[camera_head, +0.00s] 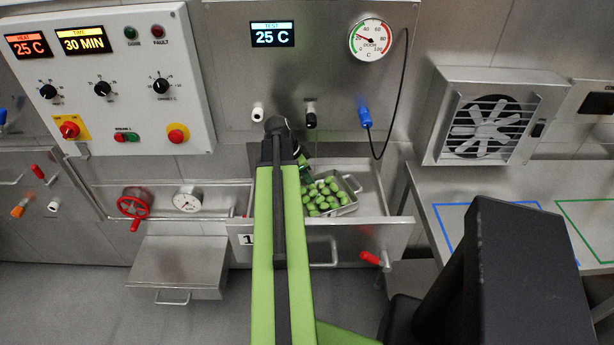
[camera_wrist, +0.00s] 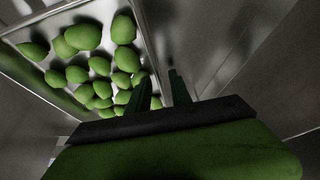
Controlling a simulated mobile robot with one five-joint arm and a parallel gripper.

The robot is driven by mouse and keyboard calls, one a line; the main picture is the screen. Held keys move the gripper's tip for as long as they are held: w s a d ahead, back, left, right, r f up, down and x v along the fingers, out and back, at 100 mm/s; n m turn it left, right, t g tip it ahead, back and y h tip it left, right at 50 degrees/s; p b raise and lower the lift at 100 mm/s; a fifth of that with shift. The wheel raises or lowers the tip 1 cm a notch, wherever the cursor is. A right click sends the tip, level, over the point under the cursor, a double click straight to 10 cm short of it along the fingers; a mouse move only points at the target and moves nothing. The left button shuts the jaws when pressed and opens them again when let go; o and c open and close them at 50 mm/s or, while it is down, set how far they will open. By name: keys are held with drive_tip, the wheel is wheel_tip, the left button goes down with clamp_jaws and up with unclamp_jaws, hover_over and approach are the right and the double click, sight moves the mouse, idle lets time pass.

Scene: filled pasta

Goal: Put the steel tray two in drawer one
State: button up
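A steel tray (camera_head: 345,208) full of green filled pasta sits inside the pulled-out drawer one (camera_head: 372,200), whose front carries a label "1". No number can be read on the tray. In the wrist view the tray's rim (camera_wrist: 146,38) runs down to my gripper (camera_wrist: 160,88). One finger is on the pasta side of the tray wall and the other is outside it. The fingers stand apart with a visible gap, so my gripper looks open around the wall. My arm hides the left part of the drawer in the head view.
A closed steel box with a handle (camera_head: 178,268) juts out at the lower left. A red valve wheel (camera_head: 134,203) and a control panel (camera_head: 110,80) are to the left. At the right are a fan unit (camera_head: 486,125) and a bench (camera_head: 470,180) with blue and green outlines.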

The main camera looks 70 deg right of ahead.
drive_tip(key=shift+r, duration=0.1)
drive_tip(key=shift+r+p, duration=0.25)
drive_tip(key=shift+p, duration=0.1)
drive_tip(key=p+v, duration=1)
drive_tip(key=v, duration=0.1)
drive_tip(key=shift+w+a+r+p, duration=0.15)
drive_tip(key=shift+a+r+p, duration=0.1)
drive_tip(key=shift+p, duration=0.1)
drive_tip(key=shift+d, duration=0.1)
